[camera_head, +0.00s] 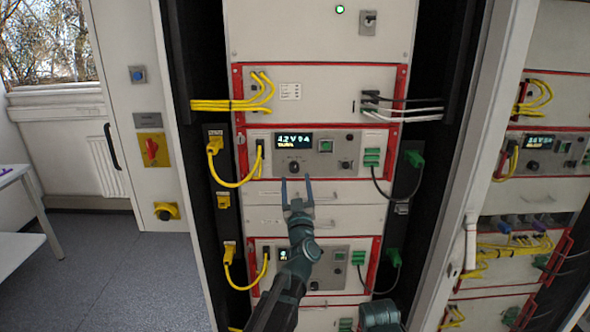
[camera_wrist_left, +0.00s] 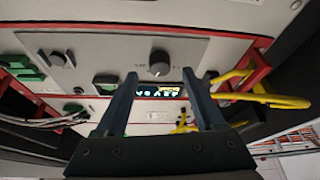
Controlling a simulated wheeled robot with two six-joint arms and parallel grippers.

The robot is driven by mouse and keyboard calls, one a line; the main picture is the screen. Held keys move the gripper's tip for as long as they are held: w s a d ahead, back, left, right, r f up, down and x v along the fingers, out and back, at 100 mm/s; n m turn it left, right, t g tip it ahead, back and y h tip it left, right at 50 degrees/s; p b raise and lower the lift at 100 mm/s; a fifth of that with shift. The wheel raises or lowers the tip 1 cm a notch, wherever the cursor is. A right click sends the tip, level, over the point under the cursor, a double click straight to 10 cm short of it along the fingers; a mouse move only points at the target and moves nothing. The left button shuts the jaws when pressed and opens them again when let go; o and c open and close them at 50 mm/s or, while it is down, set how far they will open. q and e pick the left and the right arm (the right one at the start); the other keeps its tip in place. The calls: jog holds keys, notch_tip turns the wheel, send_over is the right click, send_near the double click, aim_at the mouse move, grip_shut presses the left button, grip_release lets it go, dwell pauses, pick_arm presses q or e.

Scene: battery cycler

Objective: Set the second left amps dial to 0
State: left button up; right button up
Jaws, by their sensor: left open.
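The upper red-framed unit of the middle rack has a lit display (camera_head: 294,141) reading about 4.2 V. A dark round dial (camera_head: 294,167) sits below that display. The wrist view shows this dial (camera_wrist_left: 159,65) upside down, with a light pointer line and small print on both sides; its setting is too small to read. My left gripper (camera_head: 295,181) is open and empty, its fingertips just below the dial in the head view. In the wrist view the fingers (camera_wrist_left: 160,76) stand either side of the dial, apparently not touching it. My right gripper does not show.
A similar lower unit (camera_head: 334,256) is partly hidden by my left arm. Yellow cables (camera_head: 236,183) hang left and green-plugged dark cables (camera_head: 374,183) right of the upper unit. A blank panel (camera_head: 345,218) lies between the units. A second rack stands at right.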

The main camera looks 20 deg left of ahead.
aim_at(295, 171)
pick_arm(q)
jog(key=shift+p+x, duration=0.45)
jog(key=shift+x, duration=1.4)
grip_shut()
